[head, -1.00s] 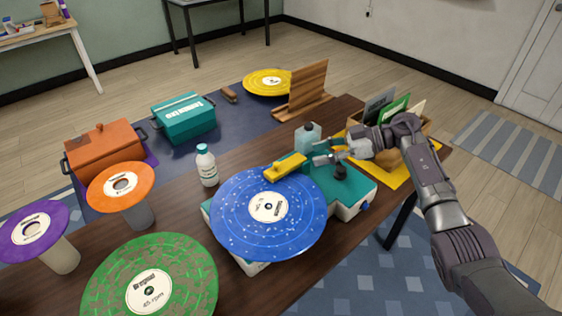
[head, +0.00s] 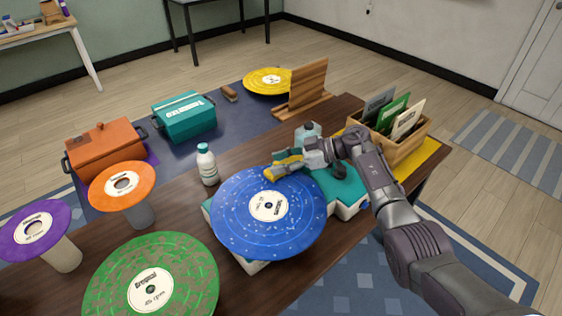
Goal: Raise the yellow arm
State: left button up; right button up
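The yellow arm (head: 279,174) belongs to a teal and white turntable (head: 343,190) on the dark wooden table. Its front end lies at the upper edge of a blue speckled record (head: 240,214), partly hidden by my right gripper. My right gripper (head: 286,161) is at the yellow arm, with its grey fingers across it. I cannot tell whether the fingers are closed on it or stand apart around it. A gap between the arm and the record cannot be made out. My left gripper is not in view.
A white bottle (head: 207,167) stands left of the turntable, and a clear bottle (head: 307,133) stands just behind my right gripper. A wooden crate of sleeves (head: 408,147) is at the right. Green (head: 190,285), orange (head: 98,184) and purple (head: 63,217) records are at the left.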

grip_shut()
jog(key=shift+d, duration=0.1)
jog(key=shift+w+d+r+m+g+y+b, duration=0.35)
jog(key=shift+r+m+y+b, duration=0.25)
jog(key=shift+y+b, duration=0.4)
jog(key=d+r+m+y+b, duration=0.1)
jog(key=b, duration=0.1)
jog(key=w+r+m+y+b, duration=0.1)
jog(key=b, duration=0.2)
jog(key=shift+d+y, duration=0.35)
jog(key=shift+y, duration=0.05)
jog(key=shift+w+d+r+m+y+b, duration=0.2)
jog(key=shift+d+r+m+y+b, duration=0.15)
jog(key=shift+b, duration=0.25)
jog(key=shift+a, duration=0.1)
